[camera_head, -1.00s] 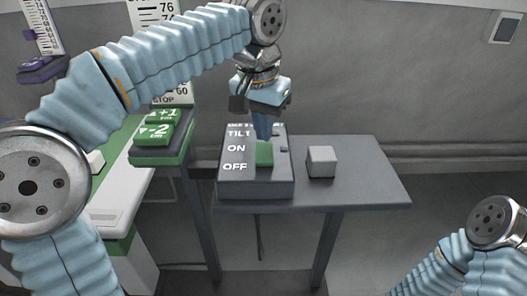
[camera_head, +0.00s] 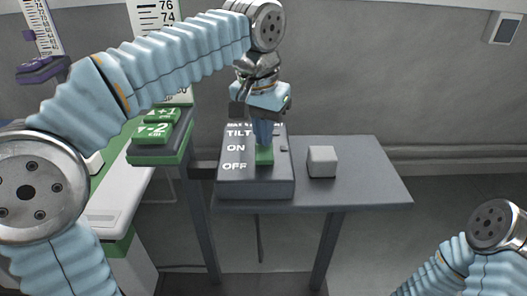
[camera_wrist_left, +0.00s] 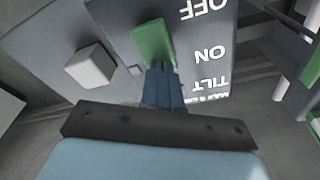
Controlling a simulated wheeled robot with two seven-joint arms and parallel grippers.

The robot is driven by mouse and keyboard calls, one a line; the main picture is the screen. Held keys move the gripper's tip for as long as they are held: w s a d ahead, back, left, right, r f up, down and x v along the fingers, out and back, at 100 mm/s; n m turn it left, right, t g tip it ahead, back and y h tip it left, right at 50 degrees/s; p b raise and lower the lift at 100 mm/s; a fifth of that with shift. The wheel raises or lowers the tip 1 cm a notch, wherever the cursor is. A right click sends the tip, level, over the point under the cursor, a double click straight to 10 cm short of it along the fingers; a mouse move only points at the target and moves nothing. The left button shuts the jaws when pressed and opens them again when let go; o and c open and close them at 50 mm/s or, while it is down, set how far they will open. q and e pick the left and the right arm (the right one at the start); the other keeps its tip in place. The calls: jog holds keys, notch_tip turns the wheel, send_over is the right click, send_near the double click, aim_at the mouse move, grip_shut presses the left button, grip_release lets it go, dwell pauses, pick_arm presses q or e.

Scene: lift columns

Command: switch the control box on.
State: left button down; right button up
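The control box (camera_head: 240,182) is dark grey and sits on a small grey table, with the words TILT, ON and OFF on its sloped face. A green switch (camera_head: 264,156) stands on that face, right of the words. In the left wrist view the green switch (camera_wrist_left: 153,42) lies just beyond the fingertips, on the OFF side of ON. My left gripper (camera_head: 263,140) points down at the switch; its blue fingers (camera_wrist_left: 163,82) look closed together, with nothing seen between them. The tips are at or very near the switch; I cannot tell whether they touch. My right gripper is not in view.
A light grey cube (camera_head: 322,162) stands on the table (camera_head: 375,185) right of the box. A green-topped pad marked +1 and -2 (camera_head: 160,146) stands to the left, by a white and green column. The table's right side is clear.

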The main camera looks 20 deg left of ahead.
pick_arm(q)
jog(key=shift+f, duration=0.1)
notch_tip(320, 180, up, 5)
jog(key=p, duration=0.5)
jog(key=shift+p, duration=0.3)
notch_tip(320, 180, up, 2)
